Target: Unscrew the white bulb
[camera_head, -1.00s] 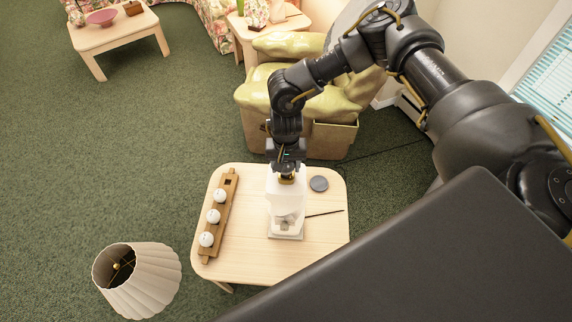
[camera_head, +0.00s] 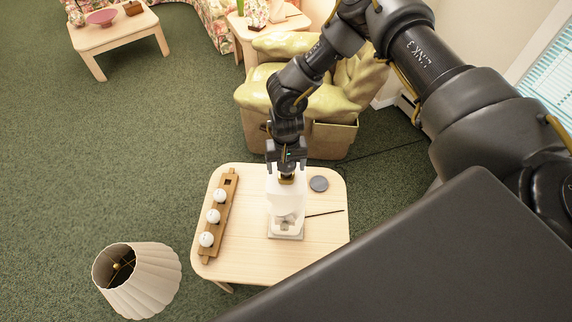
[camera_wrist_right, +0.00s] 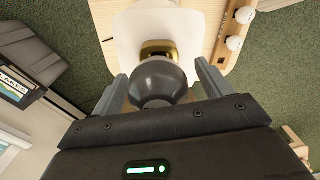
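A lamp with a pale, boxy body (camera_head: 286,203) stands on the light wooden table (camera_head: 255,255). Its brass socket (camera_head: 286,180) is at the top and also shows in the right wrist view (camera_wrist_right: 157,48). A dark grey round bulb (camera_wrist_right: 158,80) sits at the socket. My right gripper (camera_head: 287,164) points down over the lamp top. In the right wrist view its fingers (camera_wrist_right: 163,78) are spread on either side of the dark bulb; contact is hard to judge. Three white bulbs (camera_head: 213,216) stand in a wooden rack (camera_head: 228,200) left of the lamp. My left gripper is not in view.
The rack's far hole (camera_head: 228,182) is empty. A dark round disc (camera_head: 319,184) and a thin dark stick or cord (camera_head: 324,213) lie right of the lamp. A pleated lampshade (camera_head: 145,280) is at the table's front left. A green armchair (camera_head: 330,105) stands behind the table.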

